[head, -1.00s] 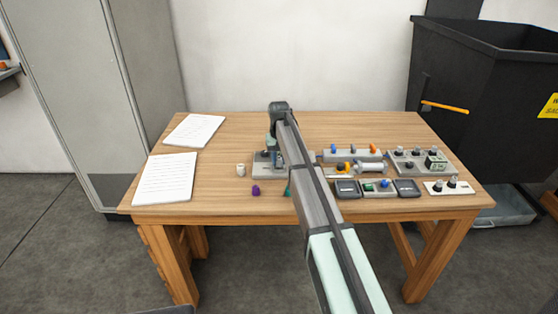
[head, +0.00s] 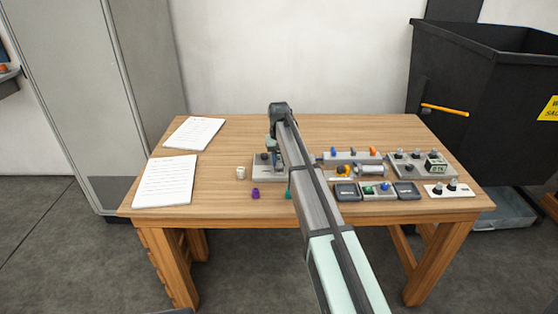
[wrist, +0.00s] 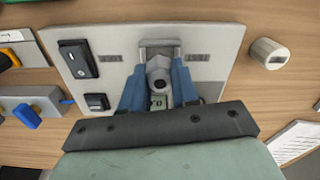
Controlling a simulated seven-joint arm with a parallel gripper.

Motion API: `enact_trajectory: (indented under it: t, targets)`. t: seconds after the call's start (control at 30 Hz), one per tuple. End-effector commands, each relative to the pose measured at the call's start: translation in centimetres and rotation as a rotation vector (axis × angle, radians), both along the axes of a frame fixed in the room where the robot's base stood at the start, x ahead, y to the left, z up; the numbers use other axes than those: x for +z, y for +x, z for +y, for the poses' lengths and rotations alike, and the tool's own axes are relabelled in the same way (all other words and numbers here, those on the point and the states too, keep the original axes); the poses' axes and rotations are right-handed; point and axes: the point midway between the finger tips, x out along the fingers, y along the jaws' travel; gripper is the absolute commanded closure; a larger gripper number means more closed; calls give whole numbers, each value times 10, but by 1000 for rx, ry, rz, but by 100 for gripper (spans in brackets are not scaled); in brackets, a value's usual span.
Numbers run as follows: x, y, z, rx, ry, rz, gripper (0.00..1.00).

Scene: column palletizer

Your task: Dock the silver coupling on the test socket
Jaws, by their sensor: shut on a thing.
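My gripper (wrist: 158,95) is shut on the silver coupling (wrist: 158,73), a grey rounded piece with a dark hole, between its blue fingers. The coupling is over a light grey plate (wrist: 215,50) with black switches at its left. A square bracket-like fixture (wrist: 158,46) on the plate shows just beyond the coupling; I cannot tell whether it is the test socket or whether the two touch. In the head view my arm hides the coupling and much of the plate (head: 268,175).
A white cylinder (head: 241,172) and a purple piece (head: 255,192) stand left and in front of the plate. Several fixtures and dark trays (head: 347,191) fill the table's right side. Two papers (head: 165,181) lie at the left. The front left of the table (head: 215,205) is clear.

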Motion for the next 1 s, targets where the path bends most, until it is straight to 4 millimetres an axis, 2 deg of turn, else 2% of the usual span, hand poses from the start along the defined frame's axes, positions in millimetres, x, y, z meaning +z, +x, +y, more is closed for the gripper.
enact_trajectory:
  t: [1.0]
  targets:
    - [-14, 0, 0, 0, 0, 0, 100]
